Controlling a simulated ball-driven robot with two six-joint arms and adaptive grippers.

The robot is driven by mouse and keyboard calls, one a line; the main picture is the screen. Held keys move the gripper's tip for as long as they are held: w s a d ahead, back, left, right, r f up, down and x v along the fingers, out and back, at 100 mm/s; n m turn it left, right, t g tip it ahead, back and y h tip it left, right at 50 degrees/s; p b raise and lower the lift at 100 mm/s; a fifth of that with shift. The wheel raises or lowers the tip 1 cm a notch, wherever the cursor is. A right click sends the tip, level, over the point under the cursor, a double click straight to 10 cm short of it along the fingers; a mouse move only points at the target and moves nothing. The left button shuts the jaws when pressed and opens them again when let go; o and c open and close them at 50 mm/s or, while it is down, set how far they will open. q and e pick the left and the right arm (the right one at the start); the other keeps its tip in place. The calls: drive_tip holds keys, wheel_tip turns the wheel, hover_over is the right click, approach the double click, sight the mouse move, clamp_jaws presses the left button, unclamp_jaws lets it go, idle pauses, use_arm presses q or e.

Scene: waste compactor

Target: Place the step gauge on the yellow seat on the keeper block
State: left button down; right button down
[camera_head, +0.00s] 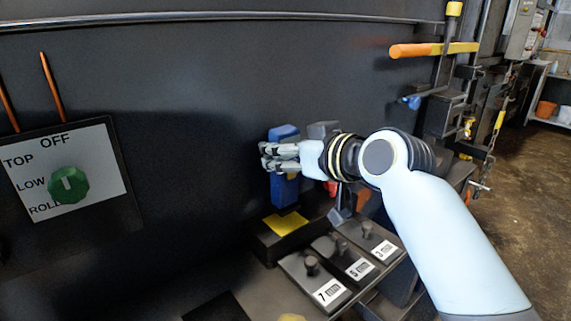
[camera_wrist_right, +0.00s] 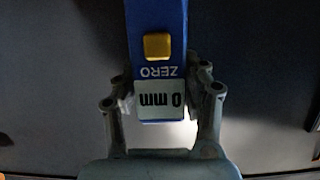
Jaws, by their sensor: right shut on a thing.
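The blue step gauge (camera_head: 285,191) stands roughly upright in the head view, and my right gripper (camera_head: 268,157) is shut around its middle. In the right wrist view, the gauge (camera_wrist_right: 160,20) shows a yellow button, the word ZERO and a "0 mm" label, between the two fingers of the right gripper (camera_wrist_right: 160,98). The yellow seat (camera_head: 287,223) lies on top of the dark keeper block (camera_head: 268,245), just below the gauge's lower end. I cannot tell whether the gauge touches the seat. My left gripper is not in view.
Dark blocks labelled 7 (camera_head: 326,291), 5 (camera_head: 360,268) and 3 (camera_head: 385,249), each with a knob, stand right of the keeper block. A panel with a green knob (camera_head: 68,185) is at left. An orange-handled lever (camera_head: 418,50) is at upper right.

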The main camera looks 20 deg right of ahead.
drive_tip(key=shift+f, duration=1.45)
drive_tip(key=c, duration=0.7)
unclamp_jaws()
drive_tip(key=shift+o, duration=0.2)
drive_tip(key=shift+s+d, duration=0.1)
drive_tip(key=shift+s, duration=0.15)
drive_tip(key=v, duration=1.1)
drive_tip(key=shift+s+r, duration=0.3)
